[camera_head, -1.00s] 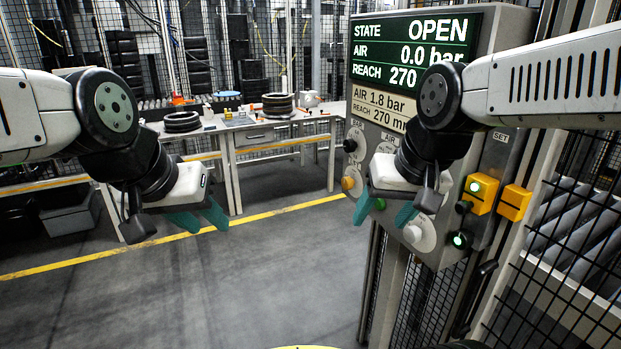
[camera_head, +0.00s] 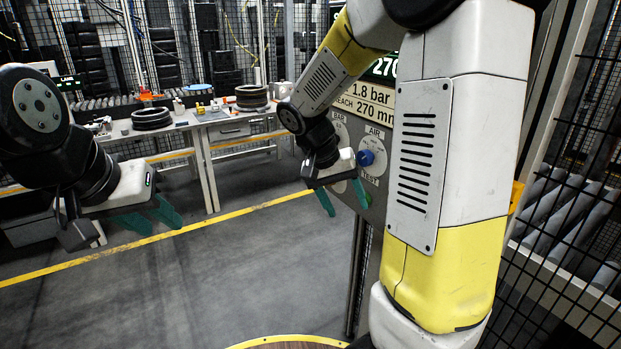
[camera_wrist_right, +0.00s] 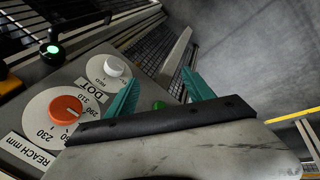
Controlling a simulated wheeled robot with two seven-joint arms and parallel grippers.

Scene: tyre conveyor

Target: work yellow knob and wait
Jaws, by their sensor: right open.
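The yellow knob does not show in either view now; my right gripper and arm cover much of the control panel (camera_head: 372,200). My right gripper (camera_head: 343,198) is open and empty, in front of the panel's lower left part. In the right wrist view its teal fingers (camera_wrist_right: 160,82) are spread apart, with a green button (camera_wrist_right: 158,105) seen between them. That view also shows an orange REACH dial (camera_wrist_right: 66,108) and a white DOT knob (camera_wrist_right: 114,67). A blue knob (camera_head: 372,157) sits between the AIR and TEST labels. My left gripper (camera_head: 152,218) is open and empty over the floor.
A workbench (camera_head: 200,125) with stacked tyres (camera_head: 252,97) stands behind. A mesh fence (camera_head: 575,200) is at the right. A lit green button (camera_wrist_right: 53,49) is at the upper left of the wrist view. The floor in the middle is clear.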

